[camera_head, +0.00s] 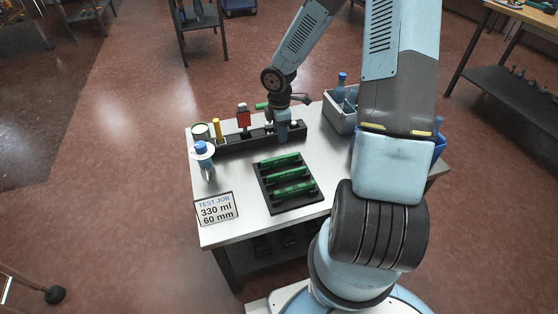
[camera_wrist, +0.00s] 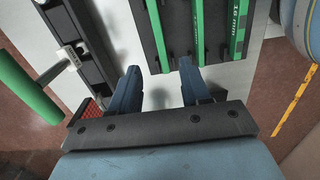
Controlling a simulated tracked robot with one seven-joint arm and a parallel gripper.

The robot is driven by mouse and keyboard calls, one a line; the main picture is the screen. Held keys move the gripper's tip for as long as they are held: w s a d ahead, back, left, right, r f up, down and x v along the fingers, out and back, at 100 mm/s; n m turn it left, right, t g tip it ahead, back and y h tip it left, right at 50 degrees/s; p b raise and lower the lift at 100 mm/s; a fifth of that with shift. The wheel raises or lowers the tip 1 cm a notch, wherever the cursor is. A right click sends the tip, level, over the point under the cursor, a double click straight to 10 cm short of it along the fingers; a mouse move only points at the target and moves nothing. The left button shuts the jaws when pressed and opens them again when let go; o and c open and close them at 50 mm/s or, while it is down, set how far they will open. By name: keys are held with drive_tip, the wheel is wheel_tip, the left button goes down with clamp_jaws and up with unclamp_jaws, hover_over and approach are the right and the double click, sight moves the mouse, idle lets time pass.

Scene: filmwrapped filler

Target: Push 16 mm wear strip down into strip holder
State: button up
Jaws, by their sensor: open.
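Three green strips stand side by side in a black rack on the table. The strip nearest my base (camera_head: 293,190) shows in the wrist view as the rightmost strip (camera_wrist: 237,32), with white lettering that seems to read 16 mm. The black rack (camera_head: 268,200), which looks like the strip holder, also shows in the wrist view (camera_wrist: 180,42). I cannot tell how deep each strip sits. My gripper (camera_wrist: 160,88) is open with nothing between its fingers; in the head view it (camera_head: 283,130) is over the long black rail, behind the rack.
The black rail (camera_head: 232,143) carries a red block (camera_head: 243,115) and a yellow post (camera_head: 218,128). A green bar (camera_wrist: 28,88) is close left of my gripper.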

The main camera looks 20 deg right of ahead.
sight(280, 157)
wheel_tip(280, 157, down, 15)
drive_tip(key=shift+w+r, duration=0.1)
drive_tip(key=shift+r, duration=0.05)
idle(0.7)
drive_tip(key=shift+c, duration=0.4)
clamp_jaws()
